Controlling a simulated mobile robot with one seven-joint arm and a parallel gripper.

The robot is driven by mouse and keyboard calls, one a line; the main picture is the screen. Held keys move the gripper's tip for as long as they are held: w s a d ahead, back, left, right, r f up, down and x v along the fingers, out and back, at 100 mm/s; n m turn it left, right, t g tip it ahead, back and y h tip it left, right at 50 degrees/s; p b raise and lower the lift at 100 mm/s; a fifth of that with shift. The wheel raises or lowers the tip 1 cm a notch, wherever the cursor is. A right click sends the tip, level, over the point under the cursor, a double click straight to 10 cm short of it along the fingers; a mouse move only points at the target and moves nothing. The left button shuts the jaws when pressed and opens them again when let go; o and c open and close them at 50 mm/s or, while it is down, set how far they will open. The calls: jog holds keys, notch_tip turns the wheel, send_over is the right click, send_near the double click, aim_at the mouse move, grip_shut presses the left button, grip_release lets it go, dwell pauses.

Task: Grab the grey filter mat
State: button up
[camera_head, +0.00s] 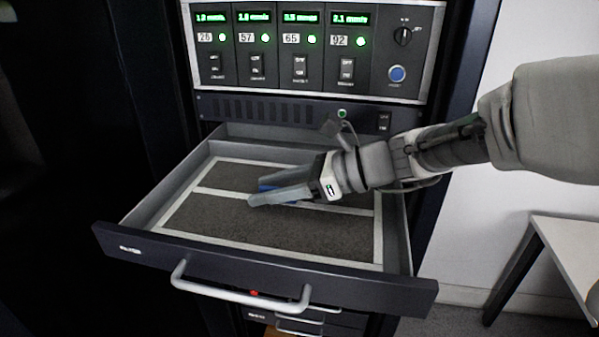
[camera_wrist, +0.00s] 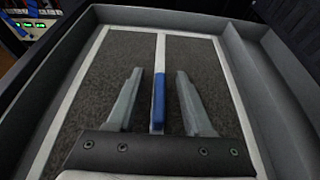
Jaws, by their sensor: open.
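The grey filter mat (camera_head: 237,220) lies flat in an open drawer, with a white frame and a white bar across its middle. A blue handle (camera_wrist: 158,97) sits on that bar. My gripper (camera_head: 254,193) reaches into the drawer from the right, low over the mat. In the wrist view, my gripper (camera_wrist: 159,75) is open, with one finger on each side of the blue handle and gaps between. The mat's dark surface also shows in the wrist view (camera_wrist: 205,65). In the head view my fingers hide most of the handle. I cannot tell whether the fingertips touch the mat.
The drawer (camera_head: 270,268) is pulled out of a dark rack, with side walls around the mat and a bar handle (camera_head: 240,293) in front. A control panel (camera_head: 310,50) with switches and green displays is above. A light table (camera_head: 570,250) stands at right.

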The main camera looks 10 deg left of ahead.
grip_shut()
jog(key=shift+r+p, duration=0.35)
jog(key=shift+p, duration=0.1)
dwell(0.4)
